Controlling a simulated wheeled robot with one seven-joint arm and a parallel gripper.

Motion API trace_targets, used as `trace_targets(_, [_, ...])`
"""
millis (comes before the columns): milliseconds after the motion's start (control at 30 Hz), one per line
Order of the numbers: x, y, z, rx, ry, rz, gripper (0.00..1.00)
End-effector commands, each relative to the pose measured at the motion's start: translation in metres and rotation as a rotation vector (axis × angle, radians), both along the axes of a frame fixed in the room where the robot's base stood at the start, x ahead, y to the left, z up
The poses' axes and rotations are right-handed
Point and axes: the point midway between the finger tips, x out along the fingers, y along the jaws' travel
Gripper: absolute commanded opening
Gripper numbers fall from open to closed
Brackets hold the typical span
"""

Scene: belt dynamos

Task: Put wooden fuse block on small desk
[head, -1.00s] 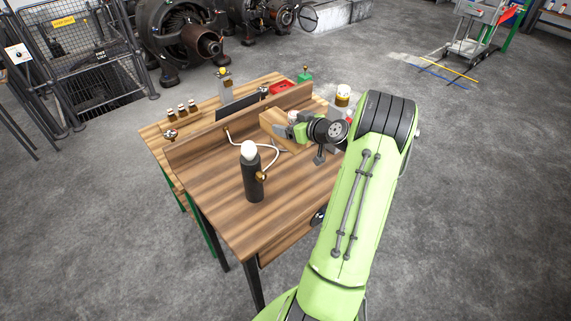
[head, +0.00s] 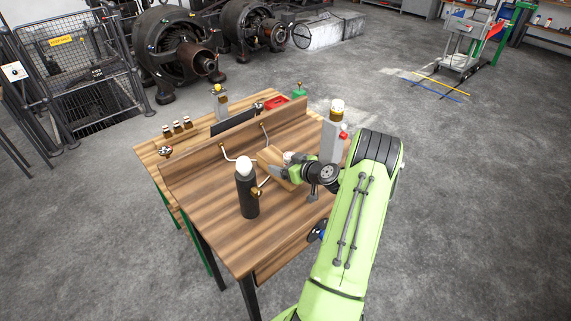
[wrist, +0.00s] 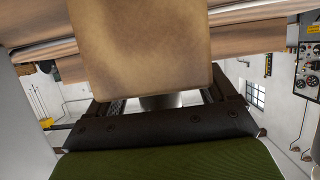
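The wooden fuse block (head: 272,160) is a light brown block over the right half of the small desk (head: 215,205), a brown wooden desk with a raised back board. My gripper (head: 290,172) is shut on the block from the right. The block is tilted in the head view, and I cannot tell whether it touches the desk top. In the wrist view the block (wrist: 140,45) fills the upper middle beyond my gripper (wrist: 152,100); the fingertips are mostly hidden by it.
A black bottle with a white top (head: 247,190) stands on the desk left of the block. A grey stand with a yellow jar (head: 331,138) is at the right edge. Small brown bottles (head: 177,127) and a red tray (head: 277,104) sit behind the back board. The front-left desk top is clear.

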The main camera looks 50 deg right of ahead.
Motion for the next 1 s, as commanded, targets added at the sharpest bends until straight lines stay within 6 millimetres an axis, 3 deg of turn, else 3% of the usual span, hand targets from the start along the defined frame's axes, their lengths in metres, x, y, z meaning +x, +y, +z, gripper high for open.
trace_targets(100, [0.0,0.0,0.001,0.0,0.0,0.0,1.0])
trace_targets(400, [-0.003,0.0,0.006,0.001,0.001,-0.001,1.0])
trace_targets(800, [-0.094,0.009,0.042,0.0,0.001,-0.005,1.0])
trace_targets(1000, [-0.11,0.012,0.049,0.001,0.0,-0.001,1.0])
